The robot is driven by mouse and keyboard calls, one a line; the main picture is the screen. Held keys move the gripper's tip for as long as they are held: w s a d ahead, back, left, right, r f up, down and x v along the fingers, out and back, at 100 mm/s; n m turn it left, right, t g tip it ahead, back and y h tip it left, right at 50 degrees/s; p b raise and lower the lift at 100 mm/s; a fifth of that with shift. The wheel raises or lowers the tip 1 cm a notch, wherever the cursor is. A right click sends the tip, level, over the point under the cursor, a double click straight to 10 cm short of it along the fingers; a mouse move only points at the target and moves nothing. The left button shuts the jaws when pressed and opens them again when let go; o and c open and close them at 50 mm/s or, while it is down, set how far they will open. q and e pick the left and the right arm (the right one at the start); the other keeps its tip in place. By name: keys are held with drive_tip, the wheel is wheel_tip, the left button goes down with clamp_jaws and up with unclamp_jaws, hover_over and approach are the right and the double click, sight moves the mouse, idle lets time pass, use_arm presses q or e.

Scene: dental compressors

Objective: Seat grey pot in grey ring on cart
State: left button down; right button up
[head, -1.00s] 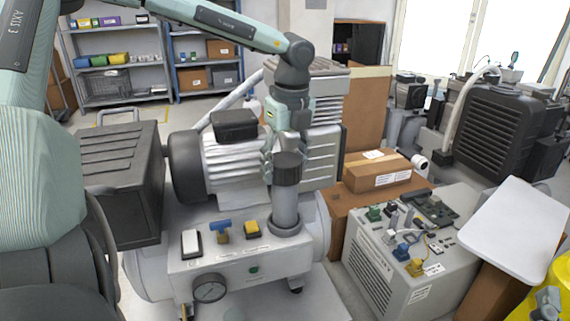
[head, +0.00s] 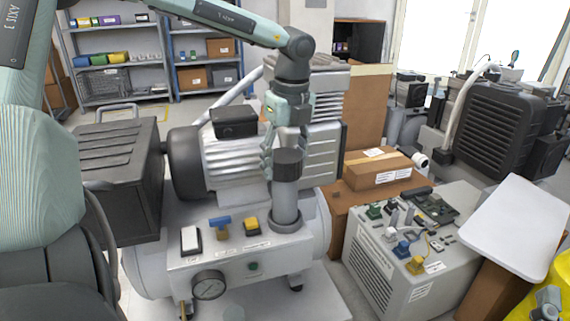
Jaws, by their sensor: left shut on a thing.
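The grey pot (head: 286,202) is an upright grey cylinder with a dark ribbed top. It stands at the right end of the compressor cart's (head: 185,268) light grey front panel. The grey ring (head: 286,225) shows as a collar around the pot's foot; how deep the pot sits in it I cannot tell. My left gripper (head: 283,155) comes down from above, shut on the pot near its dark top. The far finger is partly hidden. A small grey piece at the lower right edge seems to be my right gripper (head: 548,301); its jaws are unclear.
A white switch (head: 190,239), a blue tap (head: 220,225) and a yellow button (head: 251,224) sit left of the ring, above a gauge (head: 208,285). The motor (head: 235,155) stands close behind. A cardboard box (head: 377,170) and a grey control unit (head: 410,255) stand to the right.

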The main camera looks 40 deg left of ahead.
idle(0.7)
use_arm(q)
drive_tip(key=shift+b, duration=0.45)
drive_tip(key=shift+f+b, duration=0.5)
drive_tip(key=shift+b, duration=0.05)
drive_tip(key=c, duration=0.7)
unclamp_jaws()
drive_tip(key=shift+c, duration=0.2)
drive_tip(key=shift+s+d+r+p, duration=0.1)
drive_tip(key=shift+d+r+p, duration=0.15)
drive_tip(key=shift+r+p, duration=1.05)
drive_tip(key=shift+d+r+p, duration=0.2)
drive_tip(key=shift+r+p, duration=0.1)
drive_tip(key=shift+r, duration=2.05)
drive_tip(key=shift+s+d+r+p, duration=0.1)
drive_tip(key=shift+d+r+p, duration=0.15)
drive_tip(key=shift+r+p, duration=1.05)
drive_tip(key=shift+r+b, duration=0.45)
drive_tip(key=shift+b, duration=0.05)
